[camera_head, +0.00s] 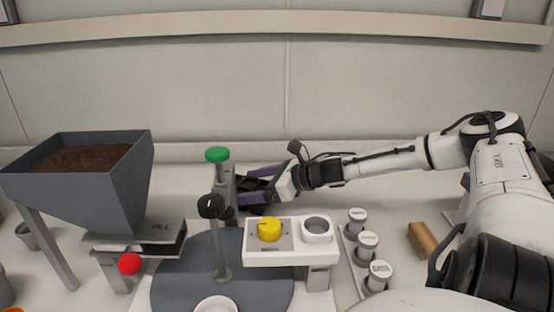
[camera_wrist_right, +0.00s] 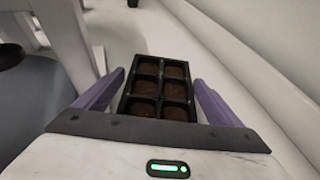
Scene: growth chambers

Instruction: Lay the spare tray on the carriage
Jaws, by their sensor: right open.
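A black six-cell tray with dark brown soil in its cells (camera_wrist_right: 160,92) lies between the purple fingers of my right gripper (camera_wrist_right: 158,78) in the right wrist view. The fingers are apart, one on each side of the tray, with a narrow gap at each side. In the head view my right gripper (camera_head: 243,185) reaches in from the right, behind the control box and beside the green-topped post; the tray is only a small dark patch there. I cannot pick out the carriage for certain. My left gripper is out of view.
A soil hopper (camera_head: 110,185) with a red knob (camera_head: 129,263) stands left. A black-knobbed lever (camera_head: 211,207) rises from a round grey plate (camera_head: 180,280). The green-topped post (camera_head: 217,155), control box (camera_head: 287,258), several lidded canisters (camera_head: 367,245) and a brown block (camera_head: 422,240) crowd the bench.

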